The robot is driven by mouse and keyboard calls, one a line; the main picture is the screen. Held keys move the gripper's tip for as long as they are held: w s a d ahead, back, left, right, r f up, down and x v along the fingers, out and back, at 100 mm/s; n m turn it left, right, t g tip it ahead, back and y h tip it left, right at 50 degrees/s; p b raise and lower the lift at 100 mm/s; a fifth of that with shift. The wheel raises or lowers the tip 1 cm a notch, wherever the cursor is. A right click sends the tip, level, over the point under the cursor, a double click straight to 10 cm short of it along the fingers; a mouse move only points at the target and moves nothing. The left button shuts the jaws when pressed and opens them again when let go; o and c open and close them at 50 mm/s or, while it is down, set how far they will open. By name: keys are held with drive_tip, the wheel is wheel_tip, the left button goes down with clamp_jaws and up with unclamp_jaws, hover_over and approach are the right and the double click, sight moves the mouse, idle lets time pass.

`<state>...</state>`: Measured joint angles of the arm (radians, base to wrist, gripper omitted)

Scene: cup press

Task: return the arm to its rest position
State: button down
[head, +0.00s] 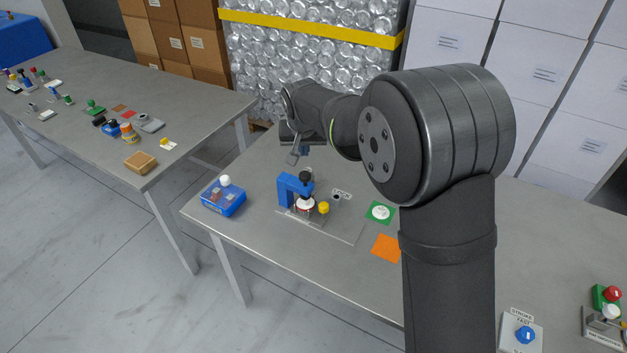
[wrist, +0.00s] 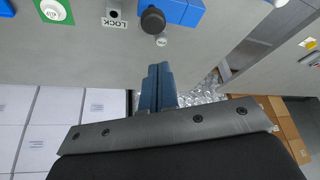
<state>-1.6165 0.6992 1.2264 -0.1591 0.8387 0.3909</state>
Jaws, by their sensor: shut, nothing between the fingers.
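My gripper (head: 299,154) hangs over the table behind the blue press (head: 287,187), apart from it. In the wrist view its two blue fingers (wrist: 157,72) are together with nothing between them. The press has a black knob (head: 305,177) on top, which also shows in the wrist view (wrist: 153,20). My arm crosses the right half of the head view and hides part of the table.
A blue box with a white knob (head: 223,201) is left of the press. A green square with a white disc (head: 380,212) and an orange square (head: 387,248) lie to its right. Buttons (head: 525,334) stand at the front right. A cluttered second table (head: 200,105) is at left.

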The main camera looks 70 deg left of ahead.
sight(305, 171)
drive_tip(key=shift+f, duration=3.15)
